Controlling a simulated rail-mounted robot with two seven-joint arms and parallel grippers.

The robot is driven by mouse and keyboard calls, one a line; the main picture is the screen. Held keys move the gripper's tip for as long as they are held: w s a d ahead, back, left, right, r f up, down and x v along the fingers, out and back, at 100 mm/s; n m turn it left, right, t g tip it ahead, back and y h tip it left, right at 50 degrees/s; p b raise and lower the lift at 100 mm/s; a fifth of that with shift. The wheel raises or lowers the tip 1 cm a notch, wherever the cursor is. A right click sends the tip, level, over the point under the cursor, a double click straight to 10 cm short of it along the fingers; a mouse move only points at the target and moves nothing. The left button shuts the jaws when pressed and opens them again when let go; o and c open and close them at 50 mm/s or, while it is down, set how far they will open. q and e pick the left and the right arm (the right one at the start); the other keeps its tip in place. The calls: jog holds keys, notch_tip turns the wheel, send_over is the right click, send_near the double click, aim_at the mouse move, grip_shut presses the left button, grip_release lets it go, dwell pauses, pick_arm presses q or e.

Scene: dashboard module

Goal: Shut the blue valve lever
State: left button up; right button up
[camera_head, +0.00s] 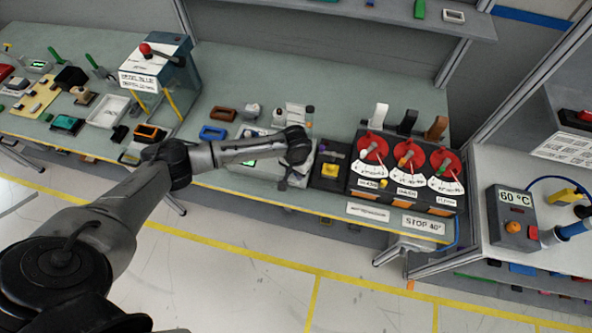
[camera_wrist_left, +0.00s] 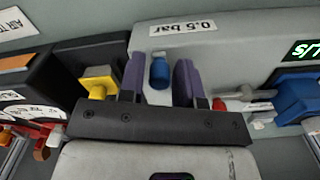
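In the left wrist view, a small rounded blue lever (camera_wrist_left: 159,73) stands on a grey box (camera_wrist_left: 215,42) with a "0.5 bar" label. My left gripper (camera_wrist_left: 160,78) is open, with one purple finger on each side of this lever and visible gaps between. I cannot tell from this angle which way the lever is turned. In the head view my left gripper (camera_head: 284,182) is over the front of the grey module, and the forearm and wrist hide the lever there. A second, larger blue part (camera_wrist_left: 297,97) is at the right of the wrist view. My right gripper is not in view.
A yellow button (camera_head: 330,169) on a black box stands close beside the gripper, with three red dials (camera_head: 408,158) beyond it. A green display (camera_wrist_left: 303,50) is near the larger blue part. A red-knobbed lever box (camera_head: 158,62) stands at the back left.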

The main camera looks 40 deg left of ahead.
pick_arm(q)
grip_shut()
